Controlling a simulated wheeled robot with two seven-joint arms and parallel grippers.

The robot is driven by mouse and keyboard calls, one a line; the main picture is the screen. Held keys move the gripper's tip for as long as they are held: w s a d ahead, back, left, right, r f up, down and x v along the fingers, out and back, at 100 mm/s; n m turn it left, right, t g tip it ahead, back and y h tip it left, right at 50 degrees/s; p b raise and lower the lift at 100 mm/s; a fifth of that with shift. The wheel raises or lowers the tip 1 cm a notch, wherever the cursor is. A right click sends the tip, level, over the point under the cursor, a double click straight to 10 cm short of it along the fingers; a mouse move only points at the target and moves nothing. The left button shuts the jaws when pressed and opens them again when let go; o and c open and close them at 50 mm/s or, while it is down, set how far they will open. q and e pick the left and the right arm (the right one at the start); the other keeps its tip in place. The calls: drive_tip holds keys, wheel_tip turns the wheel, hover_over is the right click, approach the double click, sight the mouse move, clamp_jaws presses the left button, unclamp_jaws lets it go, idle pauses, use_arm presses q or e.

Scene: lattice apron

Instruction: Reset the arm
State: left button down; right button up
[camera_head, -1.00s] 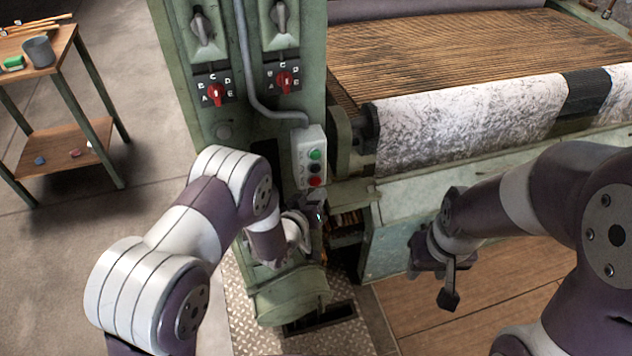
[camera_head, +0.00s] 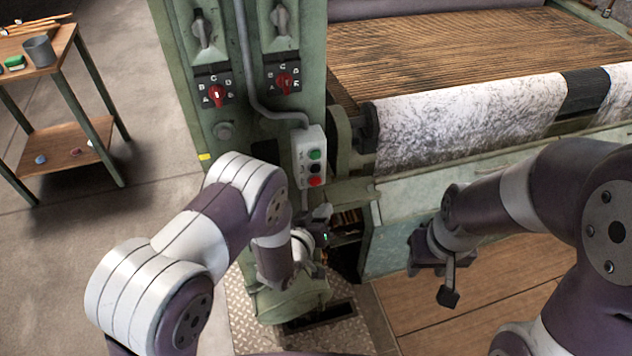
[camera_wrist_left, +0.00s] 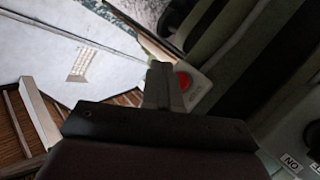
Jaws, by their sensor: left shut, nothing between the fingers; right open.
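My left gripper (camera_head: 322,222) is below the button box in the head view, partly hidden by its own wrist. Its fingers (camera_wrist_left: 163,85) are shut and empty in the left wrist view. The pale button box (camera_head: 310,157) has green, dark and red buttons and hangs on the green machine column. Its red button (camera_wrist_left: 184,82) shows just beside the fingers in the left wrist view; I cannot tell the gap. My right gripper (camera_head: 448,281) is open and empty above the wooden floor, in front of the machine.
The green column (camera_head: 255,125) carries two red selector knobs (camera_head: 216,95) and two grey levers. A roller with speckled cloth (camera_head: 470,120) is at the right. A small wooden table (camera_head: 40,50) with a grey cup stands at the left. Wooden floor lies open below the right gripper.

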idle(0.3)
use_arm(q)
drive_tip(key=s+a+f+m+g+y, duration=0.2)
drive_tip(key=s+a+f+g+y, duration=0.15)
drive_tip(key=s+f+g, duration=0.35)
drive_tip(key=s+a+r+g+y, duration=0.1)
drive_tip(key=s+a+r+g, duration=0.1)
drive_tip(key=s+a+r, duration=0.4)
drive_tip(key=s+a+r+n+g+y, duration=0.1)
drive_tip(key=s+a+r+g, duration=0.1)
drive_tip(key=s+a+r, duration=0.3)
drive_tip(key=a+r, duration=0.3)
drive_tip(key=r, duration=0.4)
drive_tip(key=shift+s+a+r+g+y, duration=0.25)
drive_tip(key=shift+s+r+g+y, duration=0.1)
drive_tip(key=shift+g, duration=0.05)
drive_tip(key=shift+s, duration=0.15)
